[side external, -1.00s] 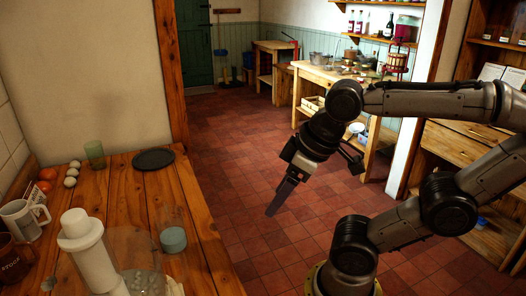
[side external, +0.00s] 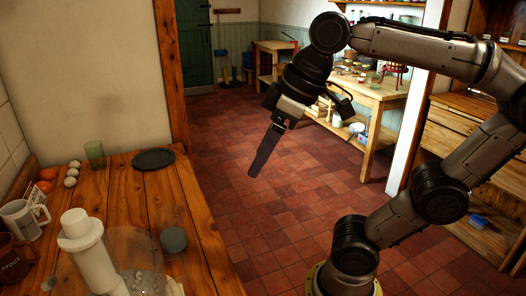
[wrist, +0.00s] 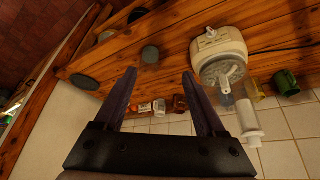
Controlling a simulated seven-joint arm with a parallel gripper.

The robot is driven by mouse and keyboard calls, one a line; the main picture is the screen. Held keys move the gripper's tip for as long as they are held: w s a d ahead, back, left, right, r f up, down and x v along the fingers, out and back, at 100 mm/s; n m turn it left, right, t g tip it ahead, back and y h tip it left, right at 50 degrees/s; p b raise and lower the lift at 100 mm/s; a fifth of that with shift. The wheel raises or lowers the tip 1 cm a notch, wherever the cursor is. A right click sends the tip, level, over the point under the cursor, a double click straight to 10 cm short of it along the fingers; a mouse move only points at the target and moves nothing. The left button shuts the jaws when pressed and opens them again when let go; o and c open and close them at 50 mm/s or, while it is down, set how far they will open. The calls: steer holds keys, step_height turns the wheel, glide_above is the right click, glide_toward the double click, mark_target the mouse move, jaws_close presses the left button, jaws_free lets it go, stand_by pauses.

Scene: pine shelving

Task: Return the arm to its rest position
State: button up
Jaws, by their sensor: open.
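My gripper (side external: 252,174) hangs in the air over the tiled floor, right of the wooden counter (side external: 204,210), with its fingers pointing down and slightly left. In the side view its two fingers overlap. In the wrist view my gripper (wrist: 159,74) has its fingers spread apart with nothing between them. My arm is raised and bent, and it touches nothing that I can see.
The counter holds a dark plate (side external: 153,158), a green glass (side external: 94,154), a teal round item (side external: 173,240), a white mug (side external: 22,220) and a white-topped appliance (side external: 80,232). A wooden table (side external: 375,97) stands behind my arm. The floor between is clear.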

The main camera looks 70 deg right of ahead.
step_height(320, 180, down, 11)
steer(key=s+d+m, duration=0.2)
steer(key=shift+h, duration=0.4)
